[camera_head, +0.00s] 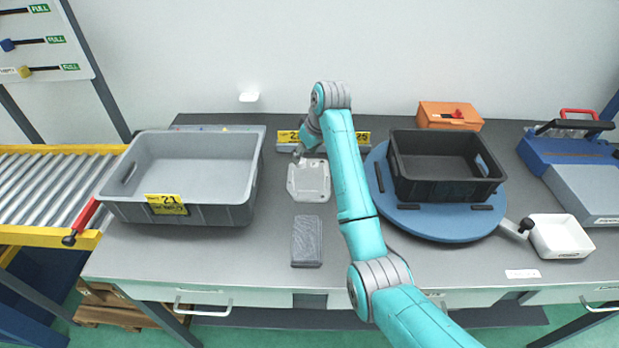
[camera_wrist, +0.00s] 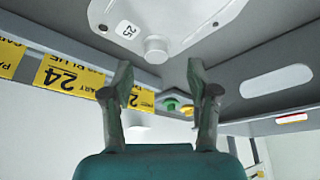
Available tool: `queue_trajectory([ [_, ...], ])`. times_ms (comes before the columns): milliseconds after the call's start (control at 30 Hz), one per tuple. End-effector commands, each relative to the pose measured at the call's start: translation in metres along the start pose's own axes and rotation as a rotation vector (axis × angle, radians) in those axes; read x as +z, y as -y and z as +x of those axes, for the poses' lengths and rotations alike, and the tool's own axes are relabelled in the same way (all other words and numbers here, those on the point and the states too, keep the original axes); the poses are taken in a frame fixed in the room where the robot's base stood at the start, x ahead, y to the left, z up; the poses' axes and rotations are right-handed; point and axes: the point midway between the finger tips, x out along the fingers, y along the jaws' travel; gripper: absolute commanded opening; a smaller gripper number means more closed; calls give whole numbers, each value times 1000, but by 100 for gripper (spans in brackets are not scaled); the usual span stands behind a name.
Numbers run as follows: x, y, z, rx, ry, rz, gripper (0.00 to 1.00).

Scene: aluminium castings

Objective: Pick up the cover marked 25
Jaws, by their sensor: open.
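The cover marked 25 (camera_wrist: 190,18) is a pale grey casting with a round boss and a white label reading 25. In the head view a pale casting (camera_head: 309,182), which looks like this cover, lies flat on the table between the grey bin and the turntable. My gripper (camera_wrist: 160,72) is open and empty, with its two fingers apart and the boss showing just beyond the gap between them. In the head view my gripper (camera_head: 299,154) is at the cover's far edge, partly hidden by my arm. I cannot tell whether the fingers touch the cover.
A grey bin (camera_head: 187,212) labelled 21 stands left. A black crate (camera_head: 445,190) sits on a blue turntable (camera_head: 436,224) at right. A dark grey block (camera_head: 306,241) lies in front of the cover. Yellow labels (camera_wrist: 70,76) line a rail behind, one reading 24.

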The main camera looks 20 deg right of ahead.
Motion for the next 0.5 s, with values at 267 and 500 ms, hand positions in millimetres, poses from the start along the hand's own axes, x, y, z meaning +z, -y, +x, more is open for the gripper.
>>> queue_trajectory([
  [267,-2,-6,36,-1,2,1,59],
  [500,-3,-6,49,0,0,0,59],
])
